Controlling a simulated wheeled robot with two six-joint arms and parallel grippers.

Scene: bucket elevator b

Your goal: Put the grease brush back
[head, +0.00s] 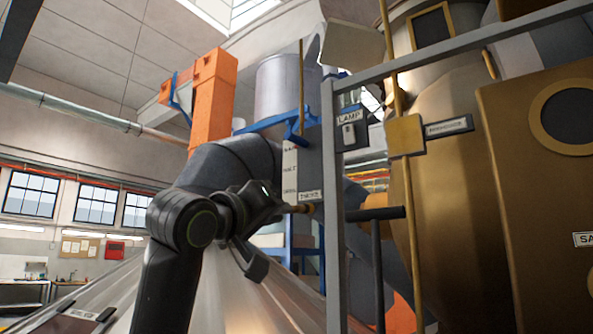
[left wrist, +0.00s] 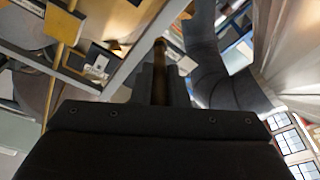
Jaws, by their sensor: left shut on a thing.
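My left gripper (head: 268,205) is shut on a thin brown stick-like piece, which I take to be the grease brush (head: 299,209). Its end points right, towards the grey post, in front of a pale labelled panel (head: 290,172). In the left wrist view the brown piece (left wrist: 160,48) stands up between the dark fingers of my left gripper (left wrist: 161,80). The bristles cannot be made out. I cannot tell whether the brush touches anything beyond the gripper. My right gripper is not in view.
A grey upright post (head: 333,230) with a slanting rail stands just right of the gripper. Behind it are a dark T-shaped bar (head: 376,214) and a large brass-coloured vessel (head: 440,190). A box labelled LAMP (head: 351,128) hangs above. An orange column (head: 211,100) stands behind.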

